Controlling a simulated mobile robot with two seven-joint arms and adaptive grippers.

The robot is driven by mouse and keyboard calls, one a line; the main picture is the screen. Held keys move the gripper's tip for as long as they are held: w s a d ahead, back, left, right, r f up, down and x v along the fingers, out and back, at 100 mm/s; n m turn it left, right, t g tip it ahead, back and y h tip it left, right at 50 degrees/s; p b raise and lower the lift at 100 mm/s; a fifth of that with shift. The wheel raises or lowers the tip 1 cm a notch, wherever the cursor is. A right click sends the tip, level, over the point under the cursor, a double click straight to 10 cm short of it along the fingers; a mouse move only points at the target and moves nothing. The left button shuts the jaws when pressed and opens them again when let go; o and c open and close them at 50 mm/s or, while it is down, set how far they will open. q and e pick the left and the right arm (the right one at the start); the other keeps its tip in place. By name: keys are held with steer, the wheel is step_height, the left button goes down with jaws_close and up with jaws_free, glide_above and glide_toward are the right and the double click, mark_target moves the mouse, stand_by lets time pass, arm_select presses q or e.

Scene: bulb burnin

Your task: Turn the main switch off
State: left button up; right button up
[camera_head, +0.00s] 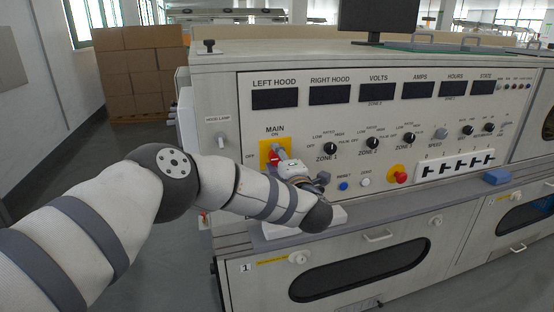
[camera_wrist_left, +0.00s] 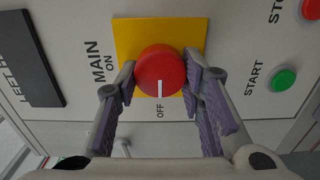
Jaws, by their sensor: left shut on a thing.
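The main switch is a round red knob (camera_wrist_left: 161,70) on a yellow plate (camera_wrist_left: 186,32) in the left wrist view. It also shows in the head view as a red knob (camera_head: 273,157) on the panel. Its white mark points at the word OFF; the word ON is a quarter turn away. My left gripper (camera_wrist_left: 162,82) has one finger on each side of the knob and is shut on it. In the head view my left gripper (camera_head: 281,153) reaches the panel, and its wrist hides part of the lower panel. My right gripper is not in view.
Right of the switch on the panel are zone knobs (camera_head: 330,148), a blue button (camera_head: 343,186) and a red emergency button (camera_head: 398,175). The wrist view shows a green start button (camera_wrist_left: 284,79). A ledge (camera_head: 420,200) runs below. Cardboard boxes (camera_head: 140,75) stand at the back left.

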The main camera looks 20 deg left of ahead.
arm_select(q)
steer(key=shift+d, duration=0.1)
stand_by(0.4)
steer(key=o, duration=1.1)
steer(key=shift+o, duration=0.2)
steer(key=v, duration=1.2)
